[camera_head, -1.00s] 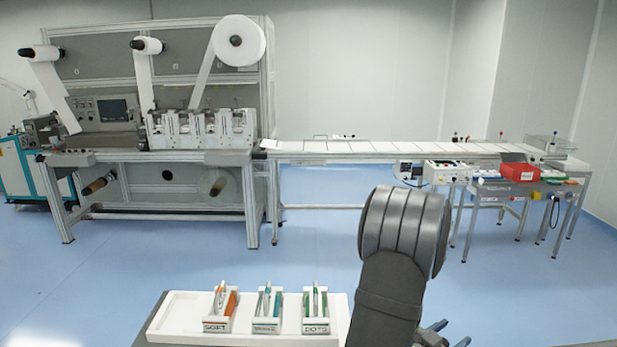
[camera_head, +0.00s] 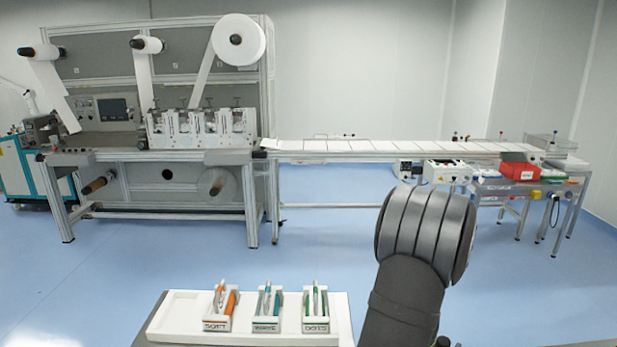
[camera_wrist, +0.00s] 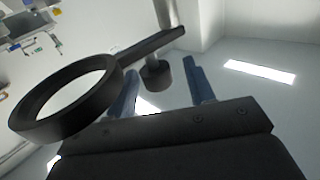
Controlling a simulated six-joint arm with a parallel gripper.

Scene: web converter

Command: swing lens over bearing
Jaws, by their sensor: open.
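In the wrist view, a dark round lens ring (camera_wrist: 62,126) with a pale centre sits at the left. Its dark straight arm (camera_wrist: 152,46) runs up and right, past a grey post (camera_wrist: 167,14) with a dark cylinder (camera_wrist: 157,74) at its lower end. My gripper (camera_wrist: 160,65) is open, its two blue-grey fingers apart. The lens arm shows just beyond the fingertips, and no grip on it shows. I cannot make out the bearing in either view. In the head view my dark arm link rises at the lower right, and my fingers are not seen there.
A white tray (camera_head: 180,318) with several small pen holders lies at the front, left of my arm. A web machine (camera_head: 200,180) stands at the back left, with a long conveyor (camera_head: 350,157) running right. A red bin (camera_head: 517,172) sits at its right end. Blue floor between is clear.

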